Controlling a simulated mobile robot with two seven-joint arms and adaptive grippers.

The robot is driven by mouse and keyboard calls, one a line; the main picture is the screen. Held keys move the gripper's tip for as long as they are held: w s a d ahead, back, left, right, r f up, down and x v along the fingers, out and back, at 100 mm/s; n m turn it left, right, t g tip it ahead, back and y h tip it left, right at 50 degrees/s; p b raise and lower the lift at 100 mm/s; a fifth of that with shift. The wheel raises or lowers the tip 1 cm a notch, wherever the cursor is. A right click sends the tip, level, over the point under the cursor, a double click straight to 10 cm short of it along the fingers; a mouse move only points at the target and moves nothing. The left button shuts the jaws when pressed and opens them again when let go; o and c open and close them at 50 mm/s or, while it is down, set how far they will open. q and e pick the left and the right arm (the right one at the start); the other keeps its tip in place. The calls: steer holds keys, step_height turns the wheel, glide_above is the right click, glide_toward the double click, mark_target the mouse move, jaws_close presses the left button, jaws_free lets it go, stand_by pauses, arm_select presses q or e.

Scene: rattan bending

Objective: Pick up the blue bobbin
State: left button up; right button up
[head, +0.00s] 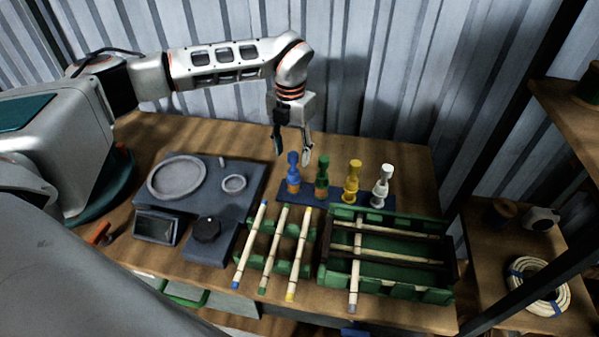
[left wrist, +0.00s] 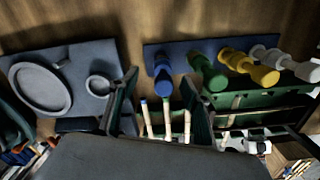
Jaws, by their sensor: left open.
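The blue bobbin (head: 293,172) stands upright at the left end of a row on a dark blue rack (head: 337,200). Green (head: 322,178), yellow (head: 352,181) and white (head: 381,186) bobbins stand to its right. My left gripper (head: 294,160) is open and empty, pointing down, with its fingertips close to the top of the blue bobbin. In the left wrist view the blue bobbin (left wrist: 164,83) shows between the two dark fingers of the left gripper (left wrist: 158,92). I cannot tell whether either finger touches it. My right gripper is not in view.
A grey device (head: 225,187) with round rings and a knob stands left of the rack. Colour-tipped rods (head: 272,250) lie on a green holder in front. A green tray (head: 390,280) holds rods at the right. A rattan coil (head: 538,286) lies on the right shelf.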

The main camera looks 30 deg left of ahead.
mark_target(294, 178)
arm_select(q)
steer(key=shift+s+f, duration=0.25)
steer(key=shift+f, duration=0.7)
steer(key=shift+d+f+p, duration=0.2)
steer(key=shift+f+p, duration=0.2)
steer(key=shift+f, duration=0.95)
steer(key=shift+d+f+p, duration=0.15)
steer(key=shift+f+p, duration=0.2)
steer(key=shift+f, duration=0.95)
steer(key=c, duration=1.2)
